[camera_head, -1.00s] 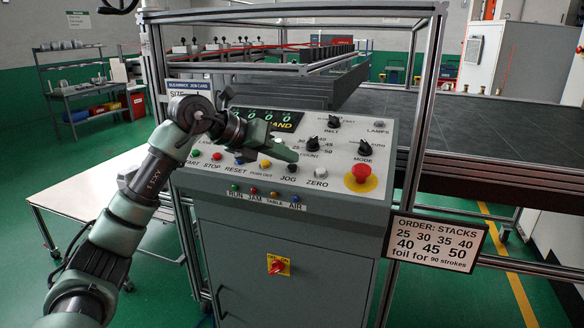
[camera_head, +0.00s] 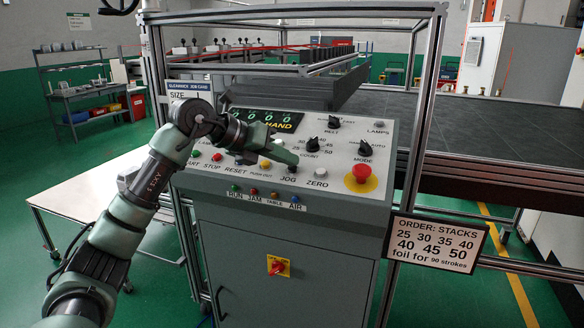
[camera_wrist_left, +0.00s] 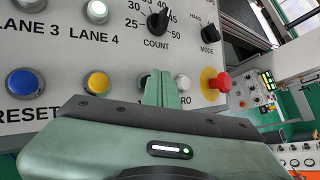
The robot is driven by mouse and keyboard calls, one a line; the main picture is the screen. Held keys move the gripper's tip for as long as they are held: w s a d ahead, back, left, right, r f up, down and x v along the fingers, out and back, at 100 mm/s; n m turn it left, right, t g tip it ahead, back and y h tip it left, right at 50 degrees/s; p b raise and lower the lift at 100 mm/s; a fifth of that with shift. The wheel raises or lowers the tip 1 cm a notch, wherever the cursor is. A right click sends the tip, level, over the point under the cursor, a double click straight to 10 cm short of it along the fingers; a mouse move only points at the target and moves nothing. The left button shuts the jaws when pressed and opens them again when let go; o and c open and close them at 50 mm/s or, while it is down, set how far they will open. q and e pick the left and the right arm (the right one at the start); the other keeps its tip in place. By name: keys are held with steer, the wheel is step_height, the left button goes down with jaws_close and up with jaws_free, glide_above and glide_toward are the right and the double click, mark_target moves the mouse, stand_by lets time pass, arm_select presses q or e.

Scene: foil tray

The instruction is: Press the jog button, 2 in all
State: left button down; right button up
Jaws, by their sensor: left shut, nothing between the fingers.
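The jog button (camera_head: 292,168) is a small dark button above the label "JOG" on the sloping grey control panel (camera_head: 340,185). My left gripper (camera_head: 294,160) reaches in from the left, shut and empty. Its fingertips are at the jog button, just above it in the head view; I cannot tell whether they touch. In the left wrist view the closed fingers (camera_wrist_left: 162,88) point at the panel between the yellow and white buttons and hide most or all of the jog button. My right gripper is not in view.
The white zero button (camera_head: 320,173) and red emergency stop (camera_head: 361,174) are to the right. The yellow push-out button (camera_head: 265,164) is to the left. Knobs (camera_head: 312,145) stand higher on the panel. Frame posts (camera_head: 421,110) flank it.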

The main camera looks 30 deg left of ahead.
arm_select(q)
steer(key=shift+f, duration=0.25)
steer(key=shift+r, duration=0.1)
steer(key=shift+s+d+r+p, duration=0.1)
steer(key=shift+s+r+p, duration=0.1)
steer(key=shift+r+p, duration=0.5)
steer(key=shift+r, duration=0.1)
steer(key=shift+r, duration=0.45)
steer(key=r+p, duration=0.1)
steer(key=r, duration=0.1)
steer(key=s+r+p, duration=0.1)
steer(key=r+p, duration=0.1)
steer(key=shift+s+d, duration=0.15)
steer(key=shift+s, duration=0.05)
stand_by(0.6)
